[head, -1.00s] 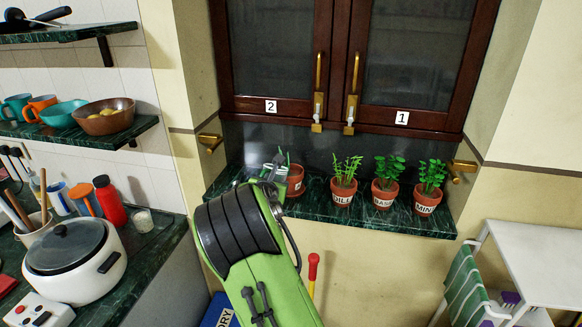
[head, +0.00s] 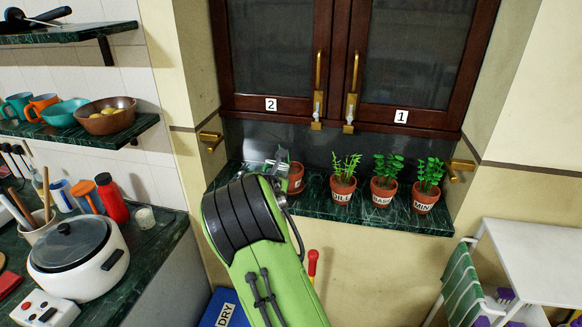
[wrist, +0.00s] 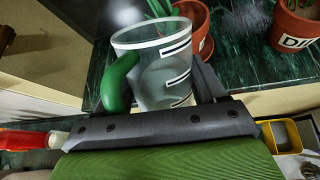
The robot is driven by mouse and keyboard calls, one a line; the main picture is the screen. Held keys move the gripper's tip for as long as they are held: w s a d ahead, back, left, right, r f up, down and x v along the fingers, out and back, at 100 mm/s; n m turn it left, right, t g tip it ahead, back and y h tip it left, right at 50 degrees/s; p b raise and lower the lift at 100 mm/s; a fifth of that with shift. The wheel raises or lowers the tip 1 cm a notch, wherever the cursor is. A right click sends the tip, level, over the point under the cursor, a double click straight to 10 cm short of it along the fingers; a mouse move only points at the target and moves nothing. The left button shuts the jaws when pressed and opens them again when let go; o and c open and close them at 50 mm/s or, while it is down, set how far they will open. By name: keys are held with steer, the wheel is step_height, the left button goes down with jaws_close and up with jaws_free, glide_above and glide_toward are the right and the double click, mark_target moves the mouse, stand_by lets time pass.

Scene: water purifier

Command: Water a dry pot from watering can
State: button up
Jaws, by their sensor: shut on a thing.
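A clear jug with a green handle and dark level marks (wrist: 160,65) stands in my gripper in the wrist view; it serves as the watering can. My gripper (wrist: 158,98) is shut on it, and in the head view my gripper (head: 272,165) is over the left part of the green marble sill, mostly hidden by my arm. A terracotta pot (head: 296,178) is just right of the jug, partly hidden; it shows behind the jug in the wrist view (wrist: 200,25). Pots labelled DILL (head: 342,188), BASIL (head: 384,190) and MINT (head: 425,198) stand further right. I cannot tell which soil is dry.
The sill (head: 320,212) sits in a recess below dark wood cabinet doors (head: 405,60). Brass taps (head: 210,140) (head: 460,168) are on both side walls. A white cooker (head: 78,258) stands on the left counter. A white rack (head: 540,265) is at the right.

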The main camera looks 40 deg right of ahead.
steer(key=shift+w+d+r+y+p, duration=0.15)
steer(key=shift+d+r+y+p, duration=0.25)
steer(key=shift+p, duration=0.7)
steer(key=shift+w+r+p, duration=0.1)
steer(key=shift+p, duration=0.2)
steer(key=shift+d, duration=0.1)
steer(key=shift+d+r, duration=0.1)
steer(key=shift+d, duration=0.05)
steer(key=shift+a, duration=0.2)
steer(key=shift+p, duration=0.4)
